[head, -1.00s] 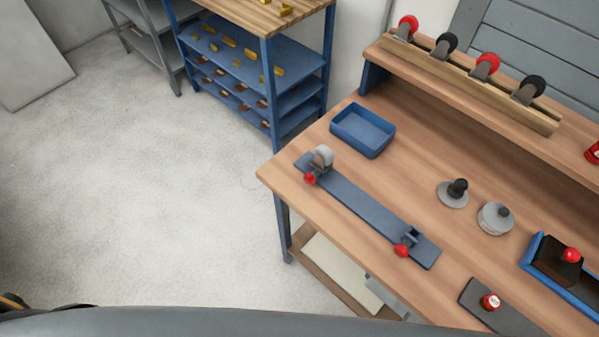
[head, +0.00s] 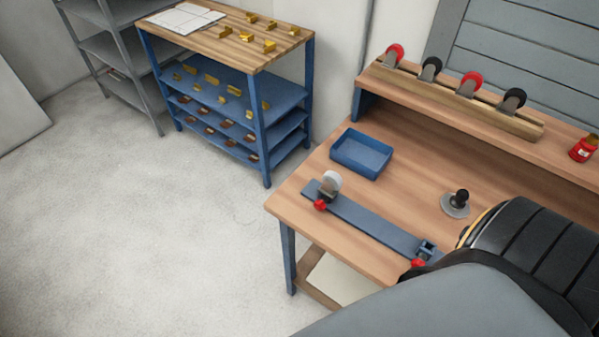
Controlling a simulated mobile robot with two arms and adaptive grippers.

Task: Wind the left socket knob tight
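The blue-grey bar (head: 370,224) lies on the wooden workbench along its front edge, with a socket at each end. The left socket has a red knob (head: 320,205) on its front side, and a caster with a pale wheel (head: 331,181) stands in it. How tight the knob is cannot be seen. The right socket (head: 427,249) looks empty, and its red knob (head: 418,263) is partly hidden by my arm. Neither gripper is in view; a large grey and black part of my arm covers the lower right of the head view.
A blue tray (head: 361,155) stands behind the bar. A grey disc with a black knob (head: 457,203) sits to the right. Several casters stand in a wooden rack (head: 450,98) on the raised shelf, near a red jar (head: 583,149). Open floor lies left of the bench.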

